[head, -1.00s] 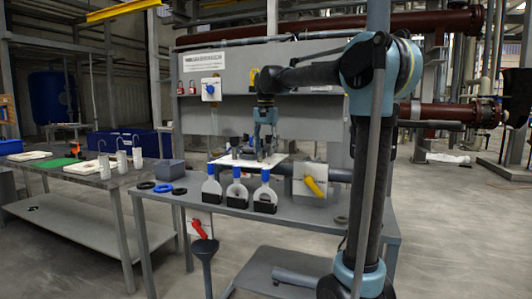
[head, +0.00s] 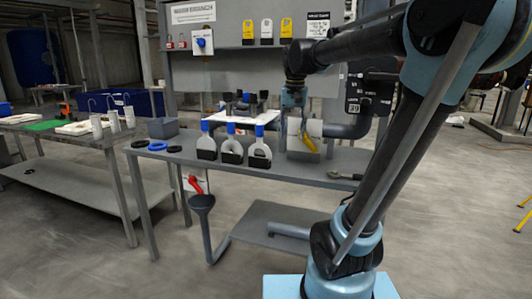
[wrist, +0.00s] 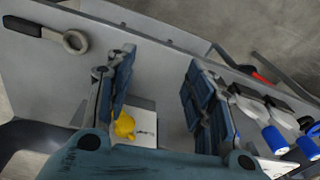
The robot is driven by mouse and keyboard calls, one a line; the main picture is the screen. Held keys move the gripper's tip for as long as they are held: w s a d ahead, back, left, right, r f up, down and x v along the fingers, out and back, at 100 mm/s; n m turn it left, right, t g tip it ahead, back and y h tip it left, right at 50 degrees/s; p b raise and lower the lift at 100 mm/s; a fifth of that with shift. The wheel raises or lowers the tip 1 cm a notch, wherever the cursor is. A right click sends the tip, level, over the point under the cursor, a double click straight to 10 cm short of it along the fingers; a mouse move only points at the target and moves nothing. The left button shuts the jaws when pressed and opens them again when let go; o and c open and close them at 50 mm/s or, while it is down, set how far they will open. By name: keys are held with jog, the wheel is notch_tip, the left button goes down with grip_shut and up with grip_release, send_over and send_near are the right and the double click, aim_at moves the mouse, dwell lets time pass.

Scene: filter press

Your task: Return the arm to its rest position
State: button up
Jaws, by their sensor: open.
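My gripper (head: 294,112) points down over the right half of the grey workbench (head: 225,160). It overlaps the white box behind the yellow valve handle (head: 309,142) in the head view. The yellow handle (wrist: 124,126) shows beside the left finger and is partly hidden. My arm is raised and bent, reaching from the right over the bench. I cannot tell whether a finger touches the handle.
Several blue-topped plates (head: 232,147) stand on the bench left of my gripper. A wrench (head: 345,175) lies at the right; it also shows in the wrist view (wrist: 45,32). Pipes and a panel (head: 265,85) rise behind. Floor at the right (head: 455,200) is open.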

jog(key=s+d+f+n, duration=0.1)
jog(key=s+d+f, duration=0.2)
jog(key=s+f, duration=0.3)
jog(key=s+d+f+t, duration=0.1)
jog(key=s+d+f, duration=0.2)
jog(key=s+f, duration=0.4)
jog(key=s+d+f+n, duration=0.1)
jog(key=s+d+f, duration=0.3)
jog(key=f, duration=0.6)
jog(key=s, duration=0.2)
jog(key=shift+s+f+n, duration=0.3)
jog(key=shift+s, duration=0.1)
jog(key=shift+w+f, duration=0.2)
jog(key=shift+w, duration=0.2)
